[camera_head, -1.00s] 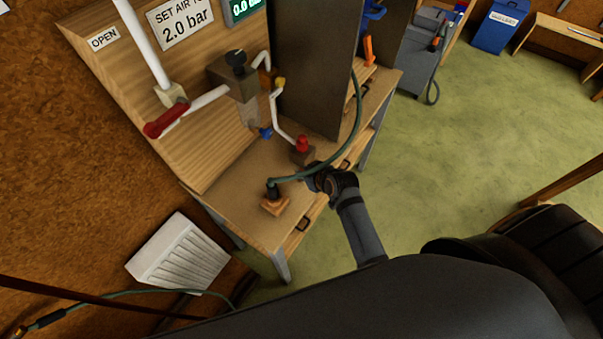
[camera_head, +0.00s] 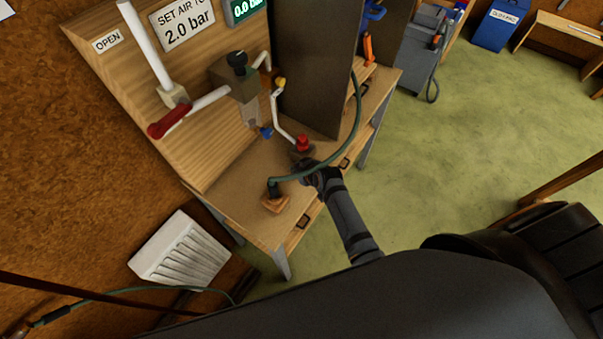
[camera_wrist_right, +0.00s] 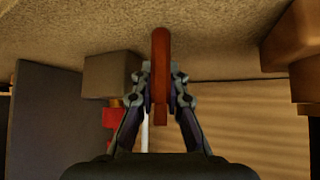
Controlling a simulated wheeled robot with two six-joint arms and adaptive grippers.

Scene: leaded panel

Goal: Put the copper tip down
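The copper tip (camera_wrist_right: 161,62) is a reddish-brown bar, seen end to end between my right gripper's fingers (camera_wrist_right: 161,88) in the right wrist view. Both fingers press its sides, and it is close to the tan bench top (camera_wrist_right: 225,20); whether it touches is unclear. In the head view my right gripper (camera_head: 308,174) is low over the front part of the bench (camera_head: 238,187), beside the red-knobbed block. The tip is hidden there. My left gripper is not in view.
A red knob (camera_head: 302,142) on a small block stands just behind the gripper. A dark upright panel (camera_head: 312,70) stands behind. Bare bench lies left of the knob.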

